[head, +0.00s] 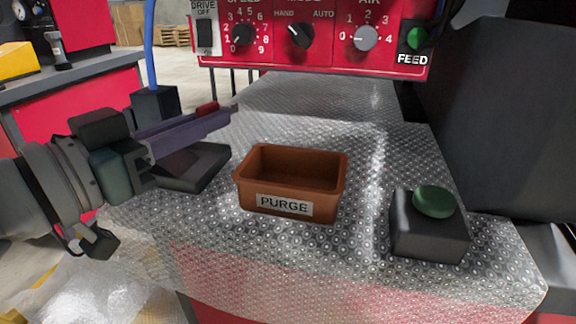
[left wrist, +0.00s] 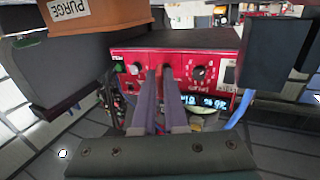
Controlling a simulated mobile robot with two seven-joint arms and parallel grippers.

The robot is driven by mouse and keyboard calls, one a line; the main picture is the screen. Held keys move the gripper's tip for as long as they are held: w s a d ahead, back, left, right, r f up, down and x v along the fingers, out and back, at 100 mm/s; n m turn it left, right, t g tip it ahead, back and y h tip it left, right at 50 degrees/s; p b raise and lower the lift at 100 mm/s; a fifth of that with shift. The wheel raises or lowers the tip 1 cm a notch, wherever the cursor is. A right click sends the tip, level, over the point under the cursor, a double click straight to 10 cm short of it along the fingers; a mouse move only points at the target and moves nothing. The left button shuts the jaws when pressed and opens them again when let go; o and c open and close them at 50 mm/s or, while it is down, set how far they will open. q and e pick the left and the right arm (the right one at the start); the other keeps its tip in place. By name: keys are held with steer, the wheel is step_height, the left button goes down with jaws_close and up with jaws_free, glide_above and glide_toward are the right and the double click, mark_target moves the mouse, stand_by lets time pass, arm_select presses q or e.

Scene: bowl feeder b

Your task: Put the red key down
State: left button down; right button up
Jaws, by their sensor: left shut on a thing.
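My left gripper (head: 232,110) comes in from the left, its long purple-grey fingers pointing right over the table. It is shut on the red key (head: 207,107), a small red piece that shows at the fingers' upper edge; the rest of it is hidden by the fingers. In the left wrist view the two fingers (left wrist: 160,75) lie close together, and I cannot pick the key out against the red panel behind. The fingers are above a dark shallow tray (head: 205,172), apart from it as far as I can tell. My right gripper is not in view.
A brown PURGE bin (head: 243,189) stands right of the tray. A dark box with a green button (head: 434,202) is at the right. The red control panel (head: 270,58) with knobs spans the back. A dark post (head: 155,105) with a blue hose stands behind the gripper. Patterned metal around the bin is clear.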

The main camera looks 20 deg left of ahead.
mark_target(215, 202)
arm_select(q)
step_height(215, 202, down, 9)
steer(key=b, duration=0.3)
steer(key=shift+f+b, duration=0.1)
steer(key=shift+b, duration=0.25)
steer(key=shift+f, duration=0.2)
steer(key=c, duration=1.2)
jaws_free()
steer(key=shift+c, duration=0.2)
steer(key=shift+r, duration=0.1)
